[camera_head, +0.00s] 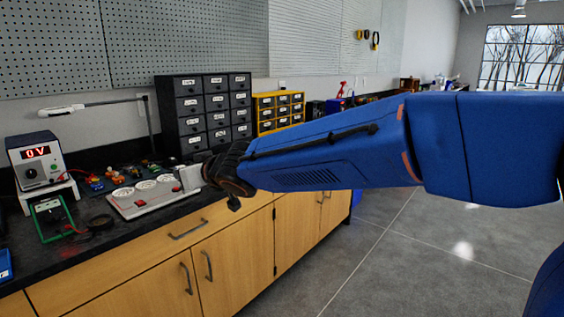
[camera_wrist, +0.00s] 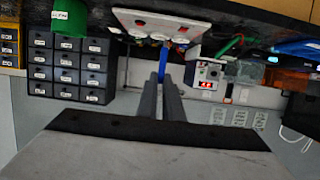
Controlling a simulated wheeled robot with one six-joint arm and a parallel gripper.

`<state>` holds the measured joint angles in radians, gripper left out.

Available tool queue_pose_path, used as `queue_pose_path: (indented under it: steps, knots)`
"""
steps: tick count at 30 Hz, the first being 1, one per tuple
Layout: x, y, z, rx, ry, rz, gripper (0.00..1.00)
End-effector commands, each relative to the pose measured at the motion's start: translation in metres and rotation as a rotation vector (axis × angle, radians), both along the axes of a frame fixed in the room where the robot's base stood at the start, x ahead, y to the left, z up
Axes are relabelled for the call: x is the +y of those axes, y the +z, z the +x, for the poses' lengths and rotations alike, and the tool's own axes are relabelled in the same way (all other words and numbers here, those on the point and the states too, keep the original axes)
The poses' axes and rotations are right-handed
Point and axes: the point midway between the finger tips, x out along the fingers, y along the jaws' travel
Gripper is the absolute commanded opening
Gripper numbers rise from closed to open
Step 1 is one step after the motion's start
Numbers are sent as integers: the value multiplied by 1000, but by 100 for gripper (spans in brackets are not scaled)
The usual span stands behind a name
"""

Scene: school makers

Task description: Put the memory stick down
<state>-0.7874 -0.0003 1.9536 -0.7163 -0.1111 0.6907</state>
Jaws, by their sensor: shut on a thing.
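My gripper (camera_head: 188,178) is over the dark worktop, at the right end of a pale board with round white parts and red parts (camera_head: 135,208). In the wrist view my gripper (camera_wrist: 166,84) has its two grey fingers close together, shut on a small blue thing, which looks like the memory stick (camera_wrist: 162,62). Only its blue end shows past the fingertips; the rest is hidden between them. In the head view the stick cannot be made out. The board also shows beyond the fingertips in the wrist view (camera_wrist: 140,18). I cannot tell whether the stick touches anything.
A power supply reading 0 V (camera_head: 38,165) and a green-framed meter (camera_head: 50,215) stand at the left of the worktop (camera_head: 130,242). A lamp arm (camera_head: 100,104) reaches over it. Dark drawers (camera_head: 205,110) and yellow drawers (camera_head: 278,112) stand behind my gripper. Loose parts crowd the back.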

Motion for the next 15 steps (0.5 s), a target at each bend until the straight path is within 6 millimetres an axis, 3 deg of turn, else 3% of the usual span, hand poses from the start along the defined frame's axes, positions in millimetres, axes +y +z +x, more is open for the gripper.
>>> queue_pose_path:
  steps: [11,15]
  knots:
    - [-17,-51,44,4,-9,-4,0]
    - [-28,-79,67,6,-14,-5,0]
